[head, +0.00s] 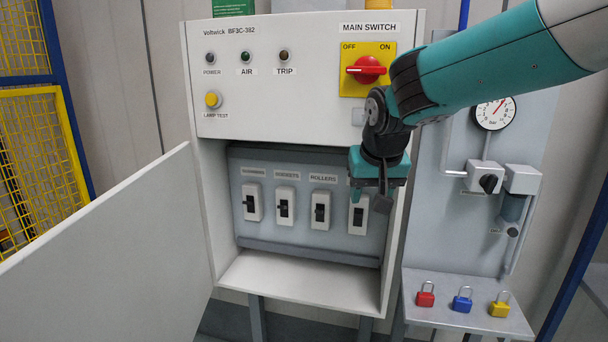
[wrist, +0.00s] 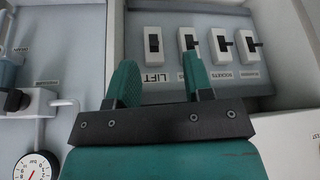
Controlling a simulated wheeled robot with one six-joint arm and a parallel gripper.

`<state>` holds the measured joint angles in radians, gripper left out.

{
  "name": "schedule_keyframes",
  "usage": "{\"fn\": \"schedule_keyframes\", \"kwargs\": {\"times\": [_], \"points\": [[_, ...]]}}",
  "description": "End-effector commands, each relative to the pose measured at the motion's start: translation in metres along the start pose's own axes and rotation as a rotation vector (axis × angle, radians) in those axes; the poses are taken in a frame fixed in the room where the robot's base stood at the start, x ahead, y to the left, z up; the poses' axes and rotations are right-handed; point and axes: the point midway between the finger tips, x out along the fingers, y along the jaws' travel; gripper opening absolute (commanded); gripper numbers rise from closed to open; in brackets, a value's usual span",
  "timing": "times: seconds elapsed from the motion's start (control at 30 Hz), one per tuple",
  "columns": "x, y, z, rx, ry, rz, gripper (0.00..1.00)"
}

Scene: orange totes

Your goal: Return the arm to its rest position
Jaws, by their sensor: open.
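My teal arm reaches in from the upper right in the head view. My gripper (head: 370,192) hangs in front of the right end of the breaker row, partly covering the rightmost breaker (head: 358,216) and its label. In the wrist view my gripper (wrist: 160,84) shows two teal fingers spread apart with nothing between them. Beyond them are the breaker labelled LIFT (wrist: 153,45) and several other breakers. I cannot tell the exact gap between the fingers and the panel.
The cabinet door (head: 105,245) stands open on the left. The red main switch (head: 367,69) is close to my arm. A gauge (head: 494,113) and valves are on the right panel. Red, blue and yellow padlocks (head: 462,299) sit on a shelf below. A yellow mesh fence (head: 38,150) is far left.

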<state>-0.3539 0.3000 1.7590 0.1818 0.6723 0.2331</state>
Motion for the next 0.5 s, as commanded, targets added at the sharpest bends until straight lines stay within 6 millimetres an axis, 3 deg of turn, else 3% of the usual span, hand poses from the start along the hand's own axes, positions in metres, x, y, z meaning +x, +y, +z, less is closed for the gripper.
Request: {"fn": "schedule_keyframes", "kwargs": {"times": [0.1,0.3,0.4,0.5], "points": [[-0.038,0.001,0.086,-0.182,-0.105,-0.134,0.47],[-0.079,-0.002,0.219,-0.422,-0.237,-0.342,0.47],[-0.090,-0.003,0.262,-0.492,-0.272,-0.413,0.47],[-0.097,-0.003,0.287,-0.531,-0.293,-0.455,0.47]]}}
